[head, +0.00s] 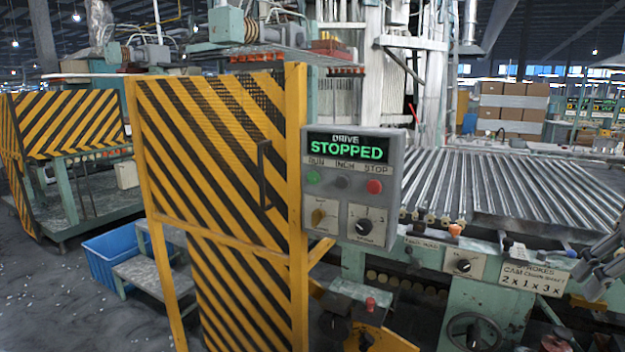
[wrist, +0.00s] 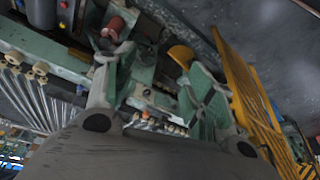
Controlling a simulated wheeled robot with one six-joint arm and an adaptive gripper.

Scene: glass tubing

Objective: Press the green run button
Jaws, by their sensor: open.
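The green run button (head: 313,177) is at the upper left of a grey control box (head: 348,255), under the word RUN. A dark inch button (head: 341,183) and a red stop button (head: 374,186) sit to its right. The box's display (head: 347,149) reads DRIVE STOPPED in green. My gripper (wrist: 158,65) shows in the wrist view with its two fingers spread and nothing between them. In the head view, grey parts at the right edge seem to be my gripper, well right of the box and apart from it. I cannot make out the run button in the wrist view.
A yellow-and-black striped guard (head: 215,160) stands directly left of the box. A bed of glass tubes (head: 510,185) lies to its right, above a green machine frame with a knob panel (head: 463,264). A blue crate (head: 104,262) is on the floor at left. Open floor lies farther left.

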